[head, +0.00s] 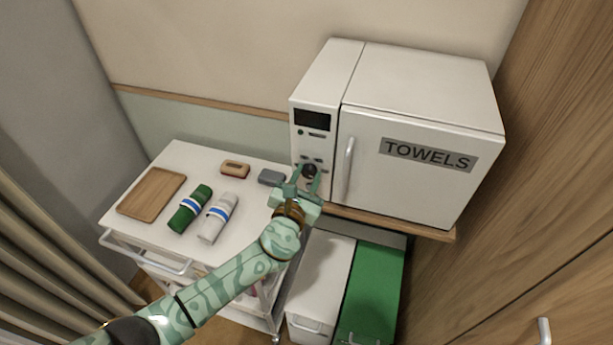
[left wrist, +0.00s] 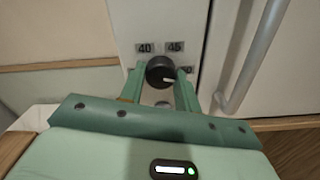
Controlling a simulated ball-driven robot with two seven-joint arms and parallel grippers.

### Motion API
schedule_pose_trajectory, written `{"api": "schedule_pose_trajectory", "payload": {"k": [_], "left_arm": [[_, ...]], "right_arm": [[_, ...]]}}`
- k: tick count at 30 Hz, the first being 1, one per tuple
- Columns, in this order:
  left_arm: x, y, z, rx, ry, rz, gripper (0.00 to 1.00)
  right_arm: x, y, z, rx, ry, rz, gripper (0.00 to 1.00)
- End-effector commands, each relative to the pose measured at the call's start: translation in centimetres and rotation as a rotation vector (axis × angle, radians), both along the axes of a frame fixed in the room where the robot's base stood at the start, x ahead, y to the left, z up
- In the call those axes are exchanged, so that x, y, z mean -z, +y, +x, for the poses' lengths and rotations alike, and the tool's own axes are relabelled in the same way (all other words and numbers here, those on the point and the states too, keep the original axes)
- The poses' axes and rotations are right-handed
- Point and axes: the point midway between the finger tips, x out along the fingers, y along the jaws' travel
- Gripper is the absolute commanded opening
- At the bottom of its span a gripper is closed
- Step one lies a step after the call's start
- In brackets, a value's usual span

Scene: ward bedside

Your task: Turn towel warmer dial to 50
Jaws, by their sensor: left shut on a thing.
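The towel warmer (head: 420,120) is a white cabinet with a door marked TOWELS and a narrow control panel at its left. Its black round dial (head: 309,171) is low on that panel and also shows in the left wrist view (left wrist: 160,71). Labels 40 and 45 are readable above the dial; a label at its right is partly hidden by a finger, with a 0 showing. A pale pointer mark lies on the dial's right side; its exact reading is unclear. My left gripper (head: 308,183) is shut on the dial, one finger on each side. My right gripper is not in view.
The door handle (head: 347,170) stands close to the right of the dial. A white trolley (head: 160,220) at left carries a wooden tray (head: 152,193), green (head: 190,209) and grey (head: 218,217) rolls and two small blocks. White and green bins (head: 370,295) stand below the shelf.

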Motion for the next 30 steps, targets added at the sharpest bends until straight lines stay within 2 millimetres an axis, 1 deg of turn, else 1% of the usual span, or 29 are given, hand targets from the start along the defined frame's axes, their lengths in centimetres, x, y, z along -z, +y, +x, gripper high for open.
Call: {"api": "schedule_pose_trajectory", "payload": {"k": [1, 3, 11, 14, 17, 20, 22, 27, 30], "left_arm": [[0.3, 0.0, -0.1, 0.001, 0.004, 0.002, 0.38], [0.2, 0.0, -0.1, 0.0, 0.004, 0.001, 0.53], [0.1, 0.0, -0.1, 0.0, 0.002, 0.0, 0.53], [0.2, 0.2, -0.6, 0.0, 0.004, -0.001, 0.53], [0.1, 0.7, -2.0, 0.0, 0.005, -0.002, 0.53], [0.2, 1.4, -4.3, 0.001, 0.005, -0.001, 0.53], [0.2, 2.0, -6.2, 0.001, 0.006, -0.001, 0.53], [0.3, 3.4, -10.6, 0.001, 0.005, -0.001, 0.53], [0.3, 4.1, -12.7, 0.001, 0.005, -0.001, 0.53]], "right_arm": [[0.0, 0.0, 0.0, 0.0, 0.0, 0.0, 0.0], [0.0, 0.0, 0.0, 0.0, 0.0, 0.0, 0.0], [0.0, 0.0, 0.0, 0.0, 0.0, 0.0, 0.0], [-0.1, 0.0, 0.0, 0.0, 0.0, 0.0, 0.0], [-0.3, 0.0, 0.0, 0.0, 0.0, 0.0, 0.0], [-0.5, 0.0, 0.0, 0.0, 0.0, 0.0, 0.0], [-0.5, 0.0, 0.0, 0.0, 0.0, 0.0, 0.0], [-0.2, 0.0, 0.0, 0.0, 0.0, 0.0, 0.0], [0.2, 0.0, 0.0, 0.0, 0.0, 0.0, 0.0]]}}
